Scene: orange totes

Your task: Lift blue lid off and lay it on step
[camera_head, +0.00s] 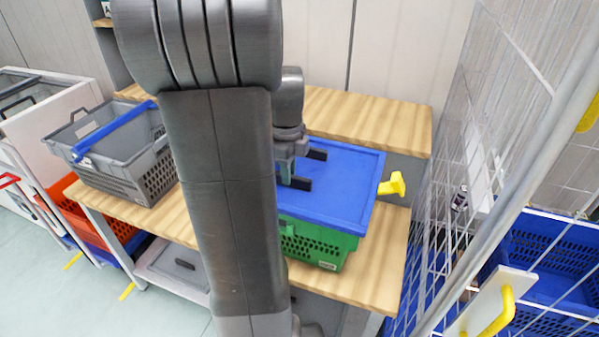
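The blue lid (345,200) lies flat on top of a green crate (315,246) with perforated walls. The raised wooden step (385,117) runs behind the crate, along the wall. My gripper (308,169) is over the left part of the lid, its two dark fingers spread apart with nothing between them. I cannot tell whether the fingers touch the lid. My arm hides the left part of the lid and crate.
The crate stands on a wooden bench (385,270). A grey basket (125,160) with a blue handle stands on the bench at left. Wire mesh and a blue crate (560,260) are at right. The visible right part of the step is bare.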

